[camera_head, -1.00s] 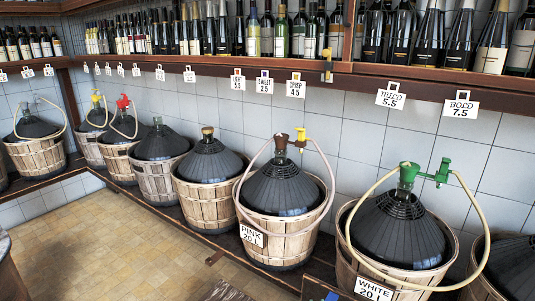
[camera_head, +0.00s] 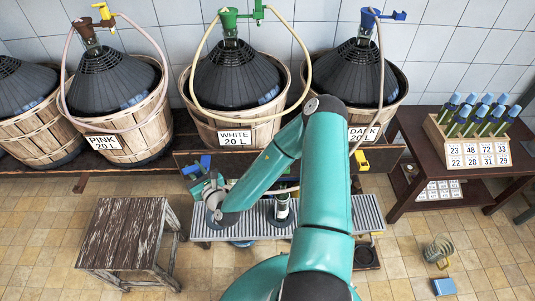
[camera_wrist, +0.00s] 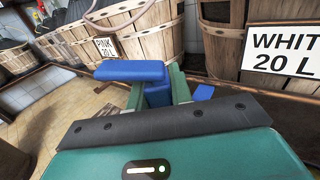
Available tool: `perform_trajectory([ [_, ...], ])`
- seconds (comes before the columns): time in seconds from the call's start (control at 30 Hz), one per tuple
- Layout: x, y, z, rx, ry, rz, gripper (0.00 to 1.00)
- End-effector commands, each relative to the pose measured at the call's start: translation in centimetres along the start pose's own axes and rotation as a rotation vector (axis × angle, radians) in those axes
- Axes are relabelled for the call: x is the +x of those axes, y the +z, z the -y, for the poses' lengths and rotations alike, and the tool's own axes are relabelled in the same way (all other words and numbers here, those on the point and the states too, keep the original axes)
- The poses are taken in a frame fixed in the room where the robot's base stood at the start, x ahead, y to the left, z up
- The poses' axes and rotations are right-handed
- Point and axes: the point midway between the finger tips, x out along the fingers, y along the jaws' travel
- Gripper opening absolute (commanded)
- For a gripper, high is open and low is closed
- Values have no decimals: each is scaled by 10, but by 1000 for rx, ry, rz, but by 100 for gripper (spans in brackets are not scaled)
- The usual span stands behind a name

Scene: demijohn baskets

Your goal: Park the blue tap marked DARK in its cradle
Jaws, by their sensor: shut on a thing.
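My gripper (camera_head: 203,179) is shut on a blue tap (camera_head: 195,165), left of the drip tray and in front of the WHITE basket. In the wrist view the blue tap (camera_wrist: 132,71) sits between the fingers. A pale hose (camera_head: 265,189) runs right from the tap and passes behind my arm. The DARK demijohn (camera_head: 352,75) stands in its basket at the back, its label partly behind my arm. A blue stopper (camera_head: 369,17) tops it, and a blue arm (camera_head: 398,16), seemingly the cradle, sticks out to the right with no tap seen in it.
The WHITE demijohn (camera_head: 235,78) with its green tap and the PINK one (camera_head: 115,90) stand left. A bottle (camera_head: 282,209) stands on the grey slatted tray (camera_head: 262,218). A wooden stool (camera_head: 125,235) is at left; a side table (camera_head: 415,185) with a bottle rack and a jug (camera_head: 438,249) are right.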

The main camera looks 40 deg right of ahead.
Motion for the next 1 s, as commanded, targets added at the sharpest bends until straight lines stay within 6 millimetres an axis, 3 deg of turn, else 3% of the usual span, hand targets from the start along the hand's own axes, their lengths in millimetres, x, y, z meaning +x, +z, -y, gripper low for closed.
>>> perform_trajectory([
  [0.23, 25, 42, 56, -13, 104, 6, 0],
  [0.43, 27, 64, 102, -11, 283, 1, 0],
  [0.7, 12, 70, 146, -7, 496, 0, 0],
  [1.0, -23, 54, 205, -1, 740, 0, 0],
])
